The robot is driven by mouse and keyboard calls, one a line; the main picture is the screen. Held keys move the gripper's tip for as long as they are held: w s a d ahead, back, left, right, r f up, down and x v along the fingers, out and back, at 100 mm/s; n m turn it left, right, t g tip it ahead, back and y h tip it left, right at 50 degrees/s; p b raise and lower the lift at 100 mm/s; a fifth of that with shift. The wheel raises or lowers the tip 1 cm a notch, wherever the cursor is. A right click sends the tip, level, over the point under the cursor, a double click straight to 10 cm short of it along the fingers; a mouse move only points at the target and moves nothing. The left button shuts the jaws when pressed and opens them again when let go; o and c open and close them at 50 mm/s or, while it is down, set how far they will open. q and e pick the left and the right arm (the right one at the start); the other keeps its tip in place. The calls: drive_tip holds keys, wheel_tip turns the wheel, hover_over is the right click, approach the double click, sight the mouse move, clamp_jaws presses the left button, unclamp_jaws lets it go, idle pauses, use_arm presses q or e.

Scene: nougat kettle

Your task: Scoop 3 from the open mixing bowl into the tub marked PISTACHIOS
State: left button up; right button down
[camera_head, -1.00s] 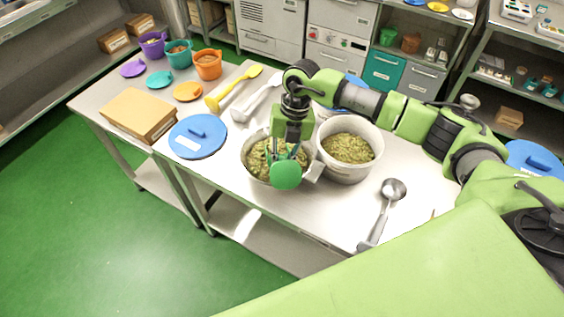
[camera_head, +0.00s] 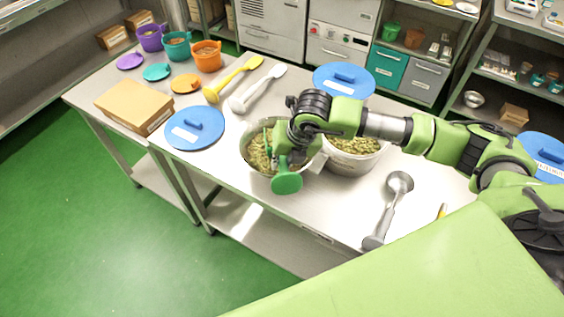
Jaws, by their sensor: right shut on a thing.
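My right gripper (camera_head: 284,150) is shut on a green tool (camera_head: 287,182) at the left of two open containers. The tool's round green part hangs in front of the near rim; its other end is partly hidden by the gripper. This left container (camera_head: 248,168) looks like a metal bowl and holds a chunky green-brown mix. Close to its right stands a white tub (camera_head: 350,168) with similar contents, partly hidden by my right arm. A pale label shows between them, but its writing is unreadable. My left gripper is not in view.
Blue lids lie at the left (camera_head: 195,128) and behind the tub (camera_head: 344,80). A metal ladle (camera_head: 388,210) lies at the right. A yellow spoon (camera_head: 235,80), a pale spoon (camera_head: 258,88), a cardboard box (camera_head: 135,106) and coloured cups (camera_head: 206,57) occupy the table's back left.

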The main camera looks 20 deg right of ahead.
sight(282, 164)
drive_tip(key=shift+s+a+r+t, duration=0.1)
drive_tip(key=shift+s+r+t, duration=0.3)
drive_tip(key=shift+r, duration=0.4)
drive_tip(key=shift+s+a+r+b, duration=0.1)
drive_tip(key=shift+s+r+b, duration=0.35)
drive_tip(key=shift+s, duration=0.1)
drive_tip(key=shift+t, duration=0.6)
drive_tip(key=shift+s+a+r+p, duration=0.15)
drive_tip(key=shift+r+p, duration=0.1)
drive_tip(key=shift+r, duration=0.7)
drive_tip(key=shift+s+d+r+p, duration=0.1)
drive_tip(key=shift+r+p, duration=0.2)
drive_tip(key=shift+r, duration=0.7)
drive_tip(key=shift+s+a+r+p, duration=0.15)
drive_tip(key=shift+r+p, duration=0.1)
drive_tip(key=shift+r, duration=0.7)
drive_tip(key=shift+d, duration=0.1)
drive_tip(key=shift+h, duration=0.3)
